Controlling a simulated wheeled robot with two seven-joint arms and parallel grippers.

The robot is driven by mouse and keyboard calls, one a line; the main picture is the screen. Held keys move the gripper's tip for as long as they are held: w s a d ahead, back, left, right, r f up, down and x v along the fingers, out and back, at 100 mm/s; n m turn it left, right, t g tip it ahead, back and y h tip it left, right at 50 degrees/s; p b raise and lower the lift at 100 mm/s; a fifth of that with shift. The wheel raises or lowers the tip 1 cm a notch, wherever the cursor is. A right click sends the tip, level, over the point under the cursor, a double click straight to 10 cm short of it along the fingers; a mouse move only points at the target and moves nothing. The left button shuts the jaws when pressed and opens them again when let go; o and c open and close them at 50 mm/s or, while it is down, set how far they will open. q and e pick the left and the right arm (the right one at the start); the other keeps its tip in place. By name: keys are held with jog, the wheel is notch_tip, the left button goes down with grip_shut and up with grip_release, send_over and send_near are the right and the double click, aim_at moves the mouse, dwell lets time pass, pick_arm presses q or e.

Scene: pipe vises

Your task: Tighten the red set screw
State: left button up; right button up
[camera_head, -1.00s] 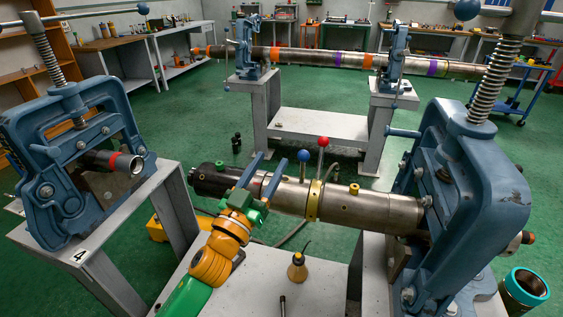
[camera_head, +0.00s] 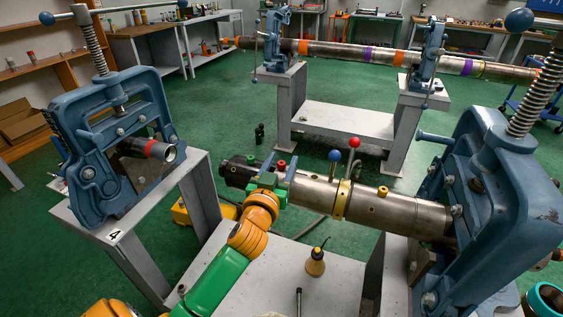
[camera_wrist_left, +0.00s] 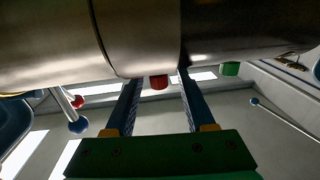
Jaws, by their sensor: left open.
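The red set screw (camera_head: 281,163) stands on the top of the pipe (camera_head: 315,191) near its dark left end. My left gripper (camera_head: 280,165) is at this pipe with its jaws open, one blue finger on each side of the red screw. In the left wrist view the red screw (camera_wrist_left: 159,82) shows between the fingertips, with a gap to both. A green set screw (camera_head: 252,160) is left of the gripper on the dark section, and it also shows in the wrist view (camera_wrist_left: 230,69). My right gripper is not in view.
Levers with a blue ball (camera_head: 335,155) and a red ball (camera_head: 355,142) rise right of the gripper, near a yellow collar (camera_head: 342,199). A large blue vise (camera_head: 500,190) grips the pipe's right end. A yellow oil can (camera_head: 316,262) stands on the bench below.

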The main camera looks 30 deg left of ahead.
pick_arm(q)
grip_shut()
jog(key=shift+r+m+t+h+p, duration=0.15)
jog(key=shift+m+t+h+p, duration=0.35)
jog(key=shift+m+h+p, duration=1.25)
jog(key=m+h, duration=0.1)
jog(key=h, duration=0.3)
jog(key=shift+b, duration=0.35)
jog(key=shift+f+m+h, duration=0.2)
jog(key=shift+m+h, duration=0.35)
jog(key=m+g+h+b, duration=0.1)
jog(key=m+h+b, duration=0.1)
jog(key=m+g+h+b, duration=0.1)
jog(key=h+b, duration=0.2)
jog(key=shift+a+f+m, duration=0.1)
jog(key=shift+f+m, duration=0.05)
jog(key=shift+m, duration=0.25)
jog(key=shift+r+m+g+h+b, duration=0.2)
jog(key=shift+m+g+h+b, duration=0.55)
jog(key=shift+h+b, duration=0.6)
